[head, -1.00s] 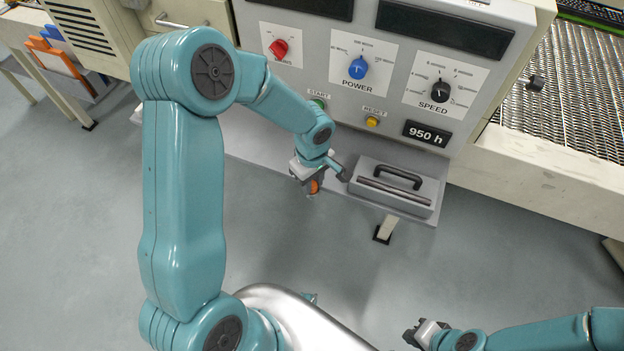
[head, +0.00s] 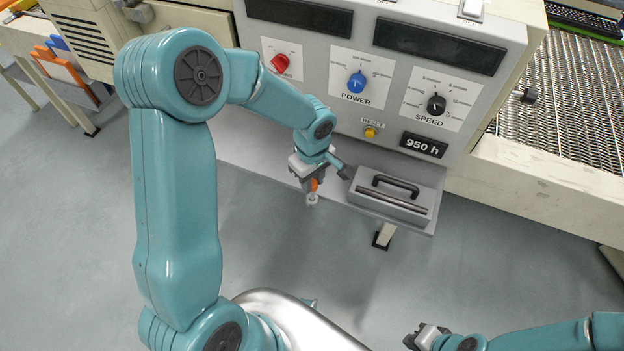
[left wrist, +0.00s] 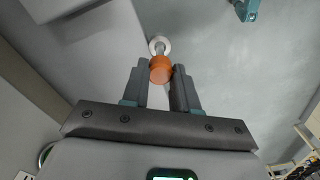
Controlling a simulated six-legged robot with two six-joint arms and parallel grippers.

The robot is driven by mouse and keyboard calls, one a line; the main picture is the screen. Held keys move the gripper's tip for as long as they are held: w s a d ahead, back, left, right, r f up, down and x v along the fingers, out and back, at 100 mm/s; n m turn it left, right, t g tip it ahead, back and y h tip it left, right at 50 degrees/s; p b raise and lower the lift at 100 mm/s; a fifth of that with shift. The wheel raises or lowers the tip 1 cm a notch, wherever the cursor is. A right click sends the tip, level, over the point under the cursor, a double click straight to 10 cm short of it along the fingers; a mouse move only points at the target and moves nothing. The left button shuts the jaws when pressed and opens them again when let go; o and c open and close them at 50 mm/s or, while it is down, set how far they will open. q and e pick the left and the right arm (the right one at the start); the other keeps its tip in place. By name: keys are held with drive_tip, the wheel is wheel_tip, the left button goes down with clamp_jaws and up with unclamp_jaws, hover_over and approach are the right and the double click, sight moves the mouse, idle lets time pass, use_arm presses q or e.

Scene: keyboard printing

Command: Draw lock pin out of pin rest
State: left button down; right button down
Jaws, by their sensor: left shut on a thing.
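The lock pin shows an orange head (left wrist: 161,69) between the fingers of my left gripper (left wrist: 160,78) in the left wrist view. The fingers are shut on this head. A pale shank and a round whitish ring (left wrist: 158,43) show just beyond it; I cannot tell whether the ring is the pin rest or part of the pin, nor whether the pin is still seated. In the head view the orange head (head: 314,184) is partly hidden by my left gripper (head: 311,180), at the shelf's front edge. My right gripper (head: 426,336) is at the bottom, away from the pin; its jaw state is unclear.
A grey box with a black handle (head: 393,199) sits on the shelf (head: 260,152), right of my left gripper. The control panel (head: 320,100) with red, blue and black knobs stands behind. A mesh conveyor (head: 565,100) lies at the right. Open floor is in front.

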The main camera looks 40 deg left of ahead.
use_arm(q)
drive_tip(key=shift+r, duration=0.55)
drive_tip(key=shift+r+p, duration=1.2)
drive_tip(key=shift+r, duration=0.85)
